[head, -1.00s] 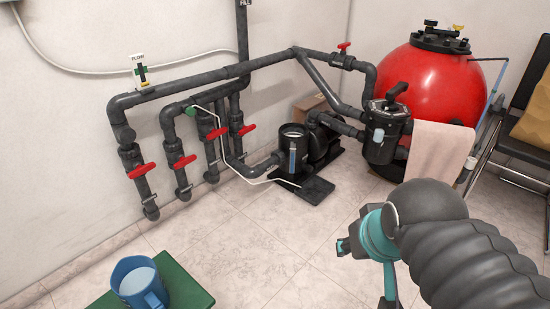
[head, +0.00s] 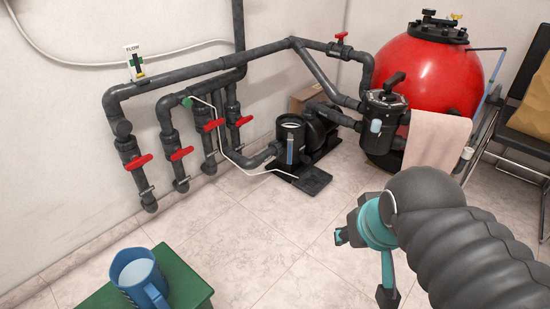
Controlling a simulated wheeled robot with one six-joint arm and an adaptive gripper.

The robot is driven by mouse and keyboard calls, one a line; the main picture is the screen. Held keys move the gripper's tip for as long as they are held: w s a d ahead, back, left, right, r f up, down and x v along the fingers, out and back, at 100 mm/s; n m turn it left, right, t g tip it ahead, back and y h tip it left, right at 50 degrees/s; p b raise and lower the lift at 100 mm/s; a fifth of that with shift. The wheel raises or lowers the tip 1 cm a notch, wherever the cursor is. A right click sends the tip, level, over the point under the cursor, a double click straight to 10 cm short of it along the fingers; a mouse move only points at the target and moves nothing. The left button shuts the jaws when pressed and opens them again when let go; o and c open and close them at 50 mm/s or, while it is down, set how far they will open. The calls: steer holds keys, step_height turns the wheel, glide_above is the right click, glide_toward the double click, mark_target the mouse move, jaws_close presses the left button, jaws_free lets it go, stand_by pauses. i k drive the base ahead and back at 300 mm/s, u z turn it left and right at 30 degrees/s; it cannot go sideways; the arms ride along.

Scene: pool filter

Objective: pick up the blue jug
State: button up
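The blue jug (head: 140,279) stands upright on a green stool or small table (head: 188,277) at the lower left of the head view. Its handle faces the lower right, and something pale shows inside it. My gripper (head: 341,237) is at the right of the view, well to the right of the jug and apart from it. It points to the left. Its fingers are small and seen from the side, so I cannot tell whether they are open or shut. I see nothing held in it.
Grey pipes with red valves (head: 180,153) run along the left wall. A pump (head: 290,140) sits on the floor at the middle. A red tank (head: 428,75), a pink towel (head: 437,140) and a chair (head: 515,150) stand at the right. The tiled floor between stool and gripper is clear.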

mark_target(136, 273)
steer(key=u, duration=2.8)
steer(key=k, duration=0.8)
steer(key=z, duration=0.75)
steer(key=i, duration=0.45)
steer(key=u, duration=0.05)
